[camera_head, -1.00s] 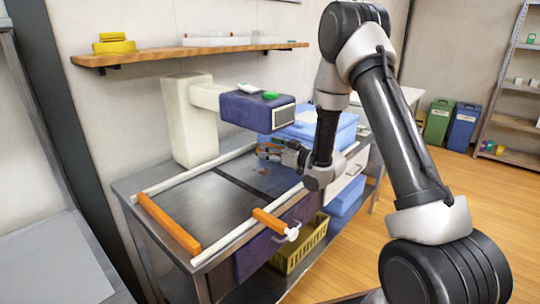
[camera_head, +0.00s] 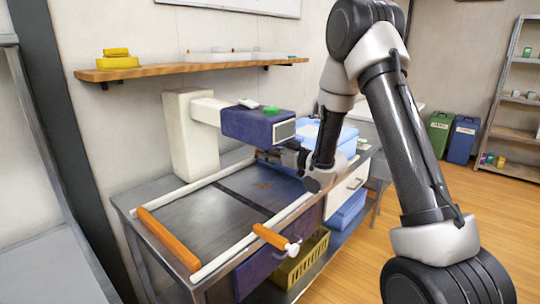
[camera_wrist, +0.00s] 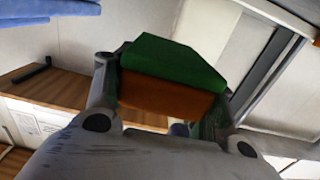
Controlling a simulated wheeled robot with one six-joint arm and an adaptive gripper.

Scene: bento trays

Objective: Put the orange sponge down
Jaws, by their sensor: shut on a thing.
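The sponge (camera_wrist: 165,98), orange with a green layer on one face, is between the fingers of my gripper (camera_wrist: 160,92) in the wrist view. My gripper is shut on it. In the camera_head view my gripper (camera_head: 280,156) is beside and just below the purple head of the cream machine, over the back right of the metal table. The sponge cannot be made out there. In the wrist view the sponge appears against the wall and touches nothing but the fingers.
The purple machine head (camera_head: 255,124) overhangs the metal table (camera_head: 190,222) close to my gripper. White rails and orange bars (camera_head: 168,238) border the tabletop, whose middle is clear. A blue bin (camera_head: 345,138) stands behind my gripper. A wooden shelf (camera_head: 180,70) holds yellow items (camera_head: 117,58).

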